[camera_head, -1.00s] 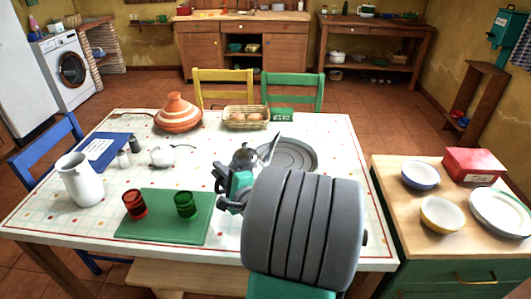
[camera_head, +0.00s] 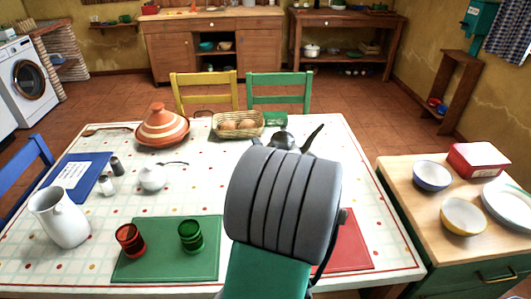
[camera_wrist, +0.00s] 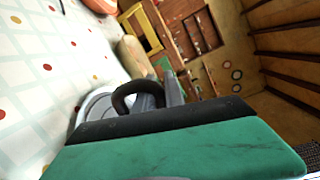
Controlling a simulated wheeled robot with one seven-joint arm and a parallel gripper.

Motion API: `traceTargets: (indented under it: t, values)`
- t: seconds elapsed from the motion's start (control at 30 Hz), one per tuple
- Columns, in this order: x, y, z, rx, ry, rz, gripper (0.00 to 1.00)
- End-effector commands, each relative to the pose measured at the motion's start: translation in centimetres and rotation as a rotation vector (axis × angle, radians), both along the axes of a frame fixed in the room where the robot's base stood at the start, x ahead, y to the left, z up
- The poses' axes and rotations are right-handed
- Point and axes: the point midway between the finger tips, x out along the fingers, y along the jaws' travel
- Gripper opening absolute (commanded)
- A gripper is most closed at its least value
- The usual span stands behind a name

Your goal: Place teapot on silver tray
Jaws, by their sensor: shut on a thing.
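The teapot (camera_head: 284,141) is dark metal with a long spout pointing up to the right. In the head view it shows just above my arm, which hides its lower part. In the wrist view, a dark curved loop (camera_wrist: 124,92), apparently its handle, is at my gripper (camera_wrist: 163,93), which is shut on the teapot. The silver tray is hidden behind my arm in the head view. A pale grey curved rim, apparently the tray (camera_wrist: 86,108), shows beside the handle in the wrist view. I cannot tell whether the teapot touches the tray.
An egg basket (camera_head: 238,124) and a striped tagine (camera_head: 162,128) stand at the back of the table. A green mat (camera_head: 165,262) with red and green glasses lies front left. A red mat (camera_head: 348,248) is partly behind my arm. A side counter (camera_head: 405,190) holds bowls.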

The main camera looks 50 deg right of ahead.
Motion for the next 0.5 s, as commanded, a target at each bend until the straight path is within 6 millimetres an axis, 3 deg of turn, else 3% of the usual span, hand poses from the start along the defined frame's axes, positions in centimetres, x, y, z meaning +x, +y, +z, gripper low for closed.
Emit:
traceTargets:
  t: [0.03,0.2,0.5]
  values:
    - [1.3,-0.5,-0.2,-0.006,-0.002,0.005,0.0]
    - [3.5,-1.9,-3.8,-0.005,-0.003,0.0,0.0]
    - [5.3,-3.0,-6.3,-0.008,-0.004,-0.004,0.0]
